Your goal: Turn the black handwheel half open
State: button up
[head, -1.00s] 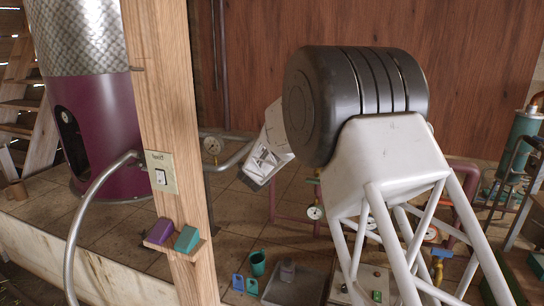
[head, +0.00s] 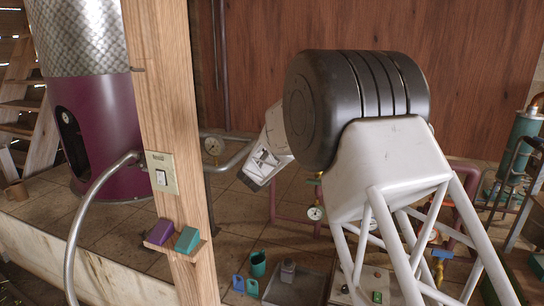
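I cannot make out the black handwheel in the head view; my own arm covers much of the middle and right of the picture and may hide it. My gripper is not in view. Only the large black joint and white lattice links of my arm show. A pale lattice part of my arm points down and left beside the wooden post, and its far end shows no fingers.
A wooden post (head: 165,90) carries a switch plate (head: 162,172) and a shelf with purple and teal blocks.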

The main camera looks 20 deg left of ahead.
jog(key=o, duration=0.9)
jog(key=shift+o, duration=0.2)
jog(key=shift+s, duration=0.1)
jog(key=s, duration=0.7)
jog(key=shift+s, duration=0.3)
